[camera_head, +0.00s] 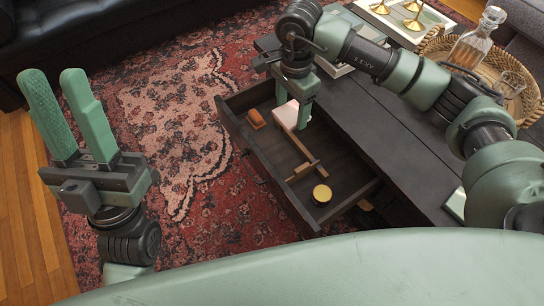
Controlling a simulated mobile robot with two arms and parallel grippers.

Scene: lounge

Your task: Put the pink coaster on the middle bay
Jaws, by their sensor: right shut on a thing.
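The pale pink coaster (287,117) is between the fingers of my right gripper (294,108). My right gripper points down and is shut on the coaster over the far part of the open drawer (230,118). I cannot tell whether the coaster touches the drawer floor. Bays are hard to make out; a wooden cross-shaped piece (303,153) lies across the drawer's middle. My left gripper (54,78) points up at the left, its two green fingers apart and empty.
The drawer holds an orange-brown block (255,119) at its far left and a round yellow-topped item (321,194) nearer me. The dark table (375,130) carries a wicker tray (528,112) with a glass decanter (472,45), and a pale tray with brass pieces (412,8).

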